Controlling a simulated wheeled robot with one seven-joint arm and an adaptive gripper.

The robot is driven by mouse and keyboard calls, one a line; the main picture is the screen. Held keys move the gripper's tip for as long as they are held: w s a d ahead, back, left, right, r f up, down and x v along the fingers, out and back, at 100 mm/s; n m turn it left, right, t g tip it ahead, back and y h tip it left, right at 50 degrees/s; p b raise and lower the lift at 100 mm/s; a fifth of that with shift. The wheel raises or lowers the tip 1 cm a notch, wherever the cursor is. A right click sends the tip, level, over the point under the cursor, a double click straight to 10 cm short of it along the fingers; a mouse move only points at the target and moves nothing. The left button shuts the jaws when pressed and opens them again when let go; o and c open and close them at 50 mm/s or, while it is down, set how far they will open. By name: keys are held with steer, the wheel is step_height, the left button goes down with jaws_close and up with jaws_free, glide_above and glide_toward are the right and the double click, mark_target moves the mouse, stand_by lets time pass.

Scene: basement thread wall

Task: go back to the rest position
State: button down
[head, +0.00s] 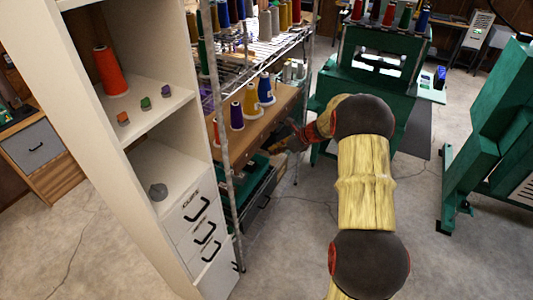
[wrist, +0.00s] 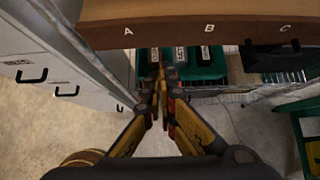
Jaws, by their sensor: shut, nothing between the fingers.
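My gripper (head: 292,142) is at the end of my yellow and black arm, close to the front edge of the wooden shelf board (head: 262,128) on the wire rack. In the wrist view the fingers of my gripper (wrist: 160,84) are closed together with nothing between them. They point towards the space under the board (wrist: 220,31), whose front edge carries the letters A, B and C. I cannot tell whether the fingertips touch anything.
Thread cones, including a purple one (head: 237,115), stand on the board. A green bin (wrist: 205,66) sits below it. A white cabinet (head: 172,226) with drawers stands left. A green machine (head: 372,78) is behind; another green frame (head: 492,135) is right. Floor (head: 290,250) is open between.

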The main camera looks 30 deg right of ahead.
steer(key=v, duration=0.5)
steer(key=shift+s, duration=0.1)
